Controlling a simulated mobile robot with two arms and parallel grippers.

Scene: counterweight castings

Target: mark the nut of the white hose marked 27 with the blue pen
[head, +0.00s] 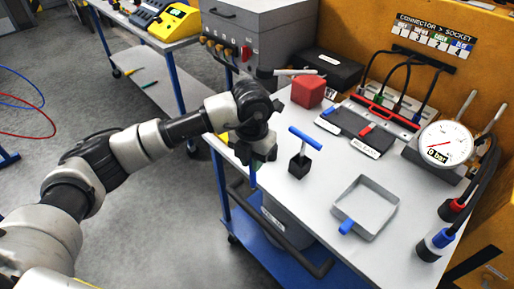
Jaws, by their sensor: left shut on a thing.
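I cannot tell whether this bar is the blue pen. A short white cylinder (297,72) shows above a red block (308,91). No number 27 is readable, so I cannot pick out the marked hose or its nut. My right gripper is out of view.
An open grey tray (379,184) with a blue tab stands on the workbench (300,205). A pressure gauge (444,143), black cables (405,62) and a connector panel (436,37) line the back. A grey box (262,30) stands at the back left.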

